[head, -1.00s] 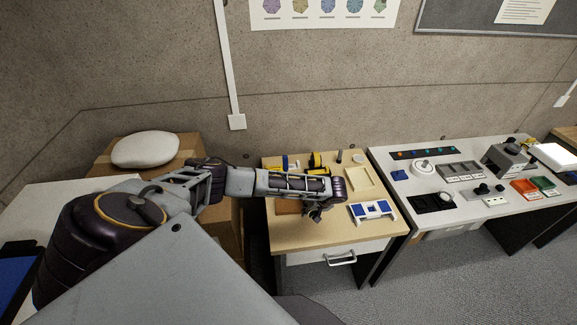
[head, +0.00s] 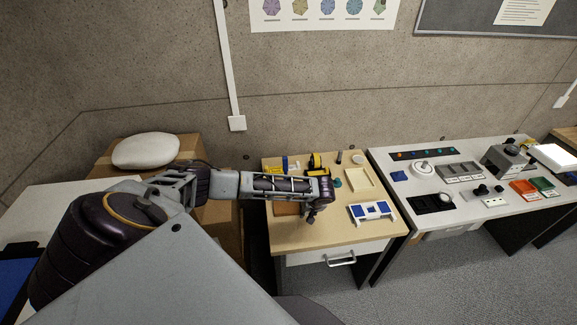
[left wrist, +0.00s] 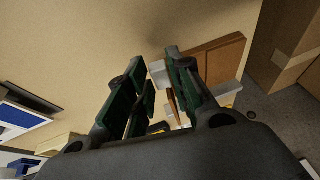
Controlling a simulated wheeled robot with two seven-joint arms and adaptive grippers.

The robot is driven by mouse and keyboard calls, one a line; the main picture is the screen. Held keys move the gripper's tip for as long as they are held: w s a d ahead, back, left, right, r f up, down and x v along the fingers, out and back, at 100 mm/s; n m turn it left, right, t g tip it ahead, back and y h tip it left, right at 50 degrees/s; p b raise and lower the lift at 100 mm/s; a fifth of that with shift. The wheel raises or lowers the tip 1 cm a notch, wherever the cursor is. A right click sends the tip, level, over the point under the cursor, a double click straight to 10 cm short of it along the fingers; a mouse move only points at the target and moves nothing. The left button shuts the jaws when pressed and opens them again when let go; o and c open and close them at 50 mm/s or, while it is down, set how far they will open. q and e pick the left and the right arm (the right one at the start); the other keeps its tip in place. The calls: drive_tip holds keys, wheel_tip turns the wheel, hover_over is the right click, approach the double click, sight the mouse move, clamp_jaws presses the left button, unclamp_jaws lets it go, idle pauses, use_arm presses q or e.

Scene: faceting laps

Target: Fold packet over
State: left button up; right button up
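A white and blue piece that looks like the packet (head: 371,213) lies on the right front of the wooden-topped table; its fold is too small to make out. In the left wrist view a blue and white piece (left wrist: 18,118) shows at the left edge, partly cut off. My left gripper (head: 314,214) hangs over the table to the left of the packet, apart from it. In the left wrist view its green-padded fingers (left wrist: 158,62) stand apart, with a pale grey piece visible in the gap, apparently beyond them. My right gripper is not in view.
A brown board (head: 287,209) lies left of my gripper. A cream tray (head: 358,178) stands behind the packet; a teal round piece (head: 337,183) and yellow-black items (head: 316,161) are near the back. The table's front strip (head: 310,240) is clear. A white bench (head: 460,213) stands right.

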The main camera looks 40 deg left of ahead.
use_arm(q)
drive_tip(key=shift+o, duration=0.4)
drive_tip(key=shift+s+d, duration=0.1)
drive_tip(key=shift+s, duration=0.05)
drive_tip(key=shift+s+d+r, duration=0.5)
drive_tip(key=shift+s+d, duration=0.2)
drive_tip(key=shift+d, duration=0.15)
drive_tip(key=shift+s+d+r, duration=0.45)
drive_tip(key=shift+s+d, duration=0.25)
drive_tip(key=shift+d, duration=0.1)
drive_tip(key=shift+r, duration=0.1)
drive_tip(key=shift+r, duration=1.9)
